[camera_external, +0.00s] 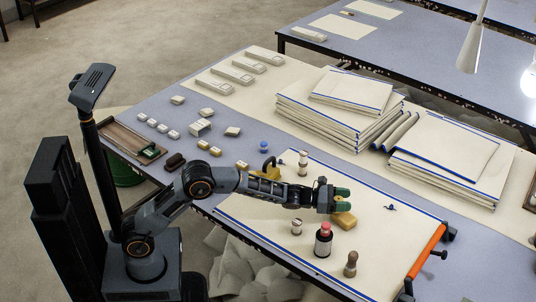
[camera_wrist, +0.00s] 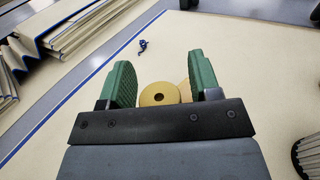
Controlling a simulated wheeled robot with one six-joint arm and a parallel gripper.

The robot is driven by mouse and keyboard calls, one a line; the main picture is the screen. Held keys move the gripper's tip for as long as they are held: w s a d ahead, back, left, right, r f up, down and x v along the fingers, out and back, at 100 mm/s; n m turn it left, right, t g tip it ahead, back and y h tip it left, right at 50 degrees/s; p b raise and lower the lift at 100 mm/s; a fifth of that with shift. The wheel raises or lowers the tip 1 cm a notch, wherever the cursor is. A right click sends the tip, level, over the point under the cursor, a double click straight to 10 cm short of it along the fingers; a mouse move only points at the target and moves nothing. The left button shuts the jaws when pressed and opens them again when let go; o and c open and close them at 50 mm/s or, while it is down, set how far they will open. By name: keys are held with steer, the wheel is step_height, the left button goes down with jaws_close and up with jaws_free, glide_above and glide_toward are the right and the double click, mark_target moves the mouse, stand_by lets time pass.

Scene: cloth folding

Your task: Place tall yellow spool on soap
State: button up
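The tall yellow spool (camera_wrist: 152,97) shows in the wrist view as a tan-yellow disc with a dark hole, seen end-on between the green fingers of my gripper (camera_wrist: 160,78). It lies close to the left finger; a sliver of another yellow surface separates it from the right finger. My gripper (camera_external: 341,198) is over the cream work sheet in the external view, its fingers apart. A yellow block, apparently the soap (camera_external: 344,221), lies just below the fingers. The spool cannot be made out in the external view. Whether it touches the soap is hidden.
An orange roller (camera_external: 426,250) lines the right edge. Stacked cloth boards (camera_external: 335,105) fill the back.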

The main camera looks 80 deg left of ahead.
steer(key=shift+r+p, duration=0.25)
steer(key=shift+p, duration=0.05)
steer(key=s, duration=0.4)
steer(key=s+a, duration=0.1)
steer(key=s, duration=0.2)
steer(key=s+a, duration=0.1)
steer(key=s, duration=0.3)
steer(key=shift+s+a, duration=0.15)
steer(key=shift+s, duration=0.2)
steer(key=s+d+m+g+h, duration=0.6)
steer(key=s+d+m+g, duration=0.4)
steer(key=s+d+m, duration=0.65)
steer(key=s+a+f+m+g+y, duration=0.1)
steer(key=s+a+m+y, duration=0.2)
steer(key=s+m, duration=0.2)
steer(key=s+a+f+m+g+y, duration=0.2)
steer(key=s+a+m+y, duration=0.1)
steer(key=s+m, duration=0.3)
steer(key=s+a+f+m+g+y, duration=0.1)
steer(key=s+a+f+m+y, duration=0.1)
steer(key=s+m, duration=0.4)
steer(key=shift+s+a+g+y, duration=0.2)
steer(key=shift+s+a+y, duration=0.15)
steer(key=shift+a, duration=0.2)
steer(key=shift+s+a+g+y, duration=0.25)
steer(key=shift+a+y, duration=0.1)
steer(key=shift+a, duration=0.2)
